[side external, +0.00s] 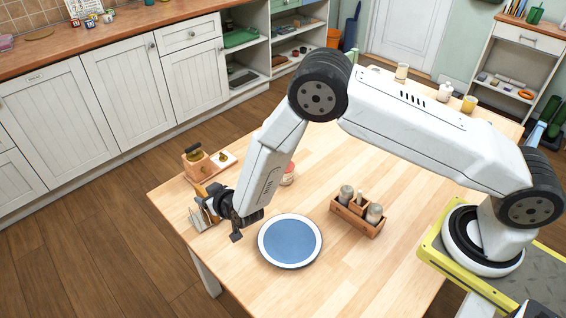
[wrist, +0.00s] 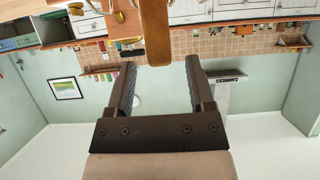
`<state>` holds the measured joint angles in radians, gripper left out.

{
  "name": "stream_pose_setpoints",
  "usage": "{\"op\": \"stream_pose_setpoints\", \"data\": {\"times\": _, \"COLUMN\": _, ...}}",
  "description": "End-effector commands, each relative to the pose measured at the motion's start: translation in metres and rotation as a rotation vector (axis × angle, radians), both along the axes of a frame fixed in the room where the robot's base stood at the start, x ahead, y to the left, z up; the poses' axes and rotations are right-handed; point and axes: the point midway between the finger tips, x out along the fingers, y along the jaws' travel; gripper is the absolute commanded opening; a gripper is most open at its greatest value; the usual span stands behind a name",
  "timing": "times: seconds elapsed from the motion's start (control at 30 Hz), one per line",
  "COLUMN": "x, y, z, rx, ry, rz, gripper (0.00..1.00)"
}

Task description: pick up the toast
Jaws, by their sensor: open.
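The toast (wrist: 155,32) shows in the wrist view as a brown slice seen nearly edge-on, with its near end about level with my fingertips. My gripper (wrist: 161,63) is open, with one finger on each side of that end and a visible gap on both sides. In the side view my gripper (side external: 220,212) is low at the table's left corner, next to a small rack-like group of upright pieces (side external: 200,216). My gripper partly hides this group, and I cannot make out the single slice there.
A blue plate with a white rim (side external: 290,241) lies right of my gripper. A wooden caddy with shakers (side external: 358,214) stands further right. A jar (side external: 288,174) and a wooden box on a board (side external: 197,160) stand behind. The table front is clear.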

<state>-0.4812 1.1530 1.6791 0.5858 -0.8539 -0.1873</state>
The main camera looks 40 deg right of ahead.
Motion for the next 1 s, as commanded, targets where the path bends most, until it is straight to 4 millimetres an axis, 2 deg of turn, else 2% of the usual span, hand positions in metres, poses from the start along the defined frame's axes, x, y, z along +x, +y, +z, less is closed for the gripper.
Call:
{"op": "stream_pose_setpoints", "data": {"times": 0.3, "x": 0.024, "y": 0.000, "z": -0.012, "rx": 0.000, "ry": 0.001, "rz": 0.000, "gripper": 0.69}}
{"op": "stream_pose_setpoints", "data": {"times": 0.93, "x": 0.028, "y": 0.000, "z": -0.014, "rx": 0.000, "ry": 0.001, "rz": 0.001, "gripper": 0.69}}
{"op": "stream_pose_setpoints", "data": {"times": 0.97, "x": 0.027, "y": 0.000, "z": -0.014, "rx": 0.000, "ry": 0.001, "rz": 0.001, "gripper": 0.62}}
{"op": "stream_pose_setpoints", "data": {"times": 1.0, "x": 0.027, "y": 0.000, "z": -0.014, "rx": 0.000, "ry": 0.001, "rz": 0.001, "gripper": 0.49}}
